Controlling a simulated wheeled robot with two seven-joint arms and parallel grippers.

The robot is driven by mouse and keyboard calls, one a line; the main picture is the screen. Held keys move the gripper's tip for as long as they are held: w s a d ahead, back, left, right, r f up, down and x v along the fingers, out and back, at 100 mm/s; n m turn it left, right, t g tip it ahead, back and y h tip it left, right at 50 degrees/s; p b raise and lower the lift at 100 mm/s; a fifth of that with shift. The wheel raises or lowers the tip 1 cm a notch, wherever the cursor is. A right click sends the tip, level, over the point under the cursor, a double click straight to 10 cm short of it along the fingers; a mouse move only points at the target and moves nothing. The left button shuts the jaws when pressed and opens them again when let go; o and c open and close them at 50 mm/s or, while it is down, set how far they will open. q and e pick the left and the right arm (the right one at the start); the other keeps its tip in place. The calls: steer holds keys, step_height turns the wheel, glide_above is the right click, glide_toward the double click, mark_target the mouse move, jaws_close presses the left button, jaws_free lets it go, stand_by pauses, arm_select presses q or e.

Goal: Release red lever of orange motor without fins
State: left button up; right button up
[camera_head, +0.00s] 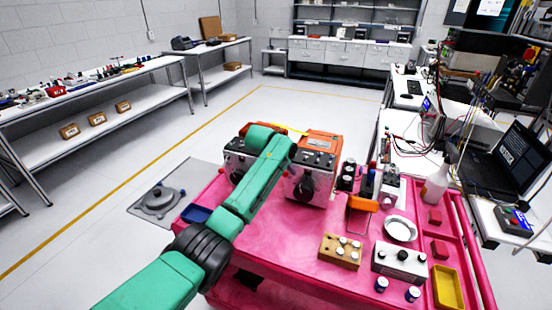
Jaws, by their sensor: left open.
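Two orange-topped motor units stand side by side at the far edge of the pink cart. The right unit (318,142) shows an orange top and a grey front with a dark round part. The left unit (236,172) is partly hidden behind my green left arm. My right gripper is not in view.
The pink cart (285,240) also holds a wooden block with knobs (340,251), a white dish (400,228), a grey box with knobs (399,263), a yellow tray (448,287) and a spray bottle (437,184). A bench with a laptop (515,157) stands at right. Open floor lies behind.

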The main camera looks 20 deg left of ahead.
arm_select(q)
steer(key=b+v, duration=0.2)
steer(key=v, duration=0.9)
steer(key=shift+r+b, duration=0.2)
steer(key=shift+b, duration=0.1)
steer(key=shift+s, duration=0.15)
